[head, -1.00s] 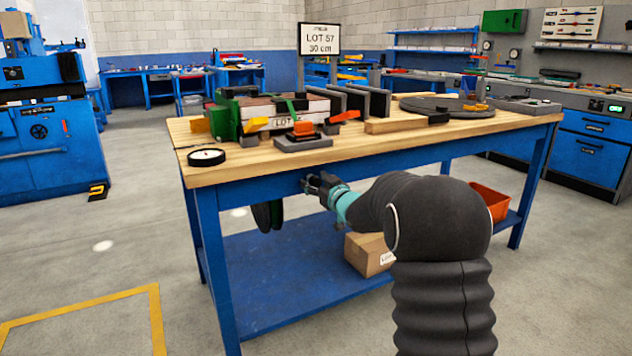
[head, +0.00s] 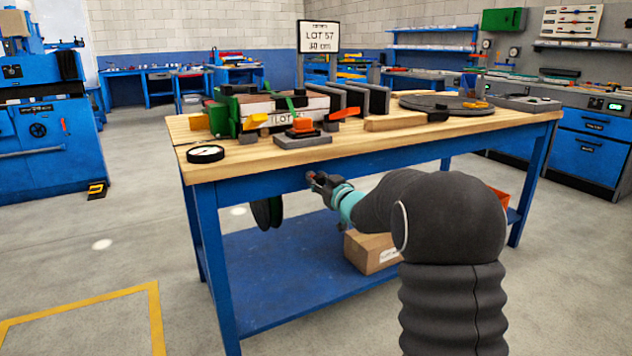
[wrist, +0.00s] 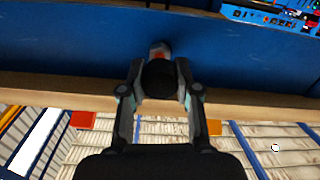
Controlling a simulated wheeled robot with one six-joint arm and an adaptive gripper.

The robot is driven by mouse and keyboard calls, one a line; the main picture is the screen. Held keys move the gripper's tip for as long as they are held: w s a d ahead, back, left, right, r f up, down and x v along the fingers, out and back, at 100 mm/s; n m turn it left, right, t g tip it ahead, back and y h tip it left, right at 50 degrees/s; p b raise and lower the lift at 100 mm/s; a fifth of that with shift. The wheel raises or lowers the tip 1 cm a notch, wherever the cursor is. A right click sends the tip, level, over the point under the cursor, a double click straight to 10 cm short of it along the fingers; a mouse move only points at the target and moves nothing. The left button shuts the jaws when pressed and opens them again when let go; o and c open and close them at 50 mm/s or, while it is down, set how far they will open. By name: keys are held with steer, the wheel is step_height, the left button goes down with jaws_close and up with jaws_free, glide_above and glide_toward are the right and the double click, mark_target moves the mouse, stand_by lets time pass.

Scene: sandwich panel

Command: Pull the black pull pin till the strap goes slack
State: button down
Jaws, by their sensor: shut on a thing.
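The black pull pin (wrist: 159,80) sits between my fingertips in the wrist view, its round knob end toward me. A silver and orange-red shaft section shows between the knob and the blue bench apron (wrist: 80,45). My gripper (head: 316,181) is shut on the knob, just off the apron under the bench's front edge. In the head view the pin is small and mostly hidden by my fingers. A green strap (head: 291,103) crosses the pale panel stack (head: 312,105) on the bench top. I cannot tell whether it is taut or slack.
A round dial gauge (head: 205,154) lies near the bench's left front corner. A dark green reel (head: 266,212) hangs under the bench, left of my gripper. A cardboard box (head: 368,254) stands on the lower shelf (head: 290,300). The floor in front is clear.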

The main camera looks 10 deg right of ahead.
steer(key=shift+s, duration=0.1)
steer(key=c, duration=0.8)
jaws_free()
steer(key=v, duration=1.2)
